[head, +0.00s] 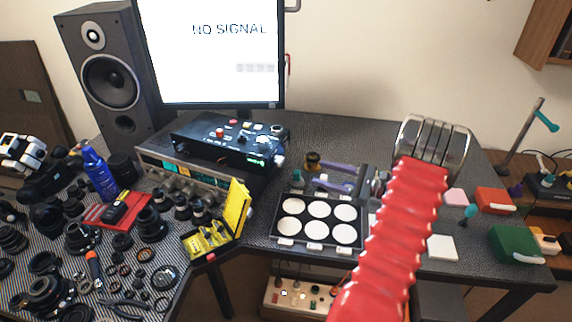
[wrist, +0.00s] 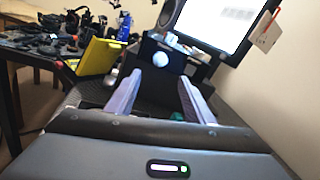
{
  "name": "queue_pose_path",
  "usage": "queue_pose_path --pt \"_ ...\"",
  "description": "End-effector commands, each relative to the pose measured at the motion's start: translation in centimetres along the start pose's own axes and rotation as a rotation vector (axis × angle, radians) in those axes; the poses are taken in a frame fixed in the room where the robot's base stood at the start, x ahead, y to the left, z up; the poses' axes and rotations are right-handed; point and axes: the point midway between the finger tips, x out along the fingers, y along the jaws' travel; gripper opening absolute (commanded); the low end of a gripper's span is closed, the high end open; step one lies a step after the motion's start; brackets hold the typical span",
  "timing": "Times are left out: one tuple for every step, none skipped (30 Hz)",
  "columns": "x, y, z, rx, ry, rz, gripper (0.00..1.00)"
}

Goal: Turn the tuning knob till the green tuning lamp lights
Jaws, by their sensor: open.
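A black control box (head: 230,140) sits on a silver bench unit (head: 180,176) below the monitor. Its top carries small red and pale controls, and a small greenish light (head: 257,162) shows low on its front; I cannot tell whether this is the tuning lamp. In the wrist view a pale round knob (wrist: 161,59) on the dark box faces me, likely the tuning knob. My gripper (head: 326,175) is open and empty, right of the box. In the wrist view its purple fingers (wrist: 155,77) point toward the knob, which appears between and beyond their tips, apart from them.
A black tray (head: 318,243) with white round pads lies in front of my gripper. An open yellow case (head: 236,208) stands left of it. The monitor (head: 209,50) reads NO SIGNAL. Lens parts crowd the left. The table behind my gripper looks clear.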

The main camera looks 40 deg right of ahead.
Motion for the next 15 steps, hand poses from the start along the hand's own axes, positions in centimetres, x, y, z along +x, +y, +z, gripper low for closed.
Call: queue_pose_path --pt "0.0 0.0 0.0 0.0 0.0 0.0 0.48" --pt "0.0 0.0 0.0 -0.001 0.0 0.0 0.48" --pt "0.0 0.0 0.0 -0.001 0.0 0.0 0.48" --pt "0.0 0.0 0.0 -0.002 0.0 0.0 0.48" --pt "0.0 0.0 0.0 -0.002 0.0 0.0 0.48" --pt "0.0 0.0 0.0 -0.002 0.0 0.0 0.48" --pt "0.0 0.0 0.0 -0.002 0.0 0.0 0.48" --pt "0.1 0.0 0.0 -0.003 0.0 0.001 0.48" --pt "0.2 0.0 0.0 -0.003 0.0 0.001 0.48" --pt "0.3 0.0 0.0 -0.003 0.0 0.001 0.48" --pt "0.4 0.0 0.0 -0.003 0.0 0.001 0.48" --pt "0.7 0.0 0.0 -0.003 0.0 0.001 0.48" --pt "0.9 0.0 0.0 -0.004 0.0 0.001 0.48" --pt "1.2 0.0 0.0 -0.004 0.0 0.002 0.48" --pt "1.7 0.1 0.0 -0.004 0.0 0.003 0.48"
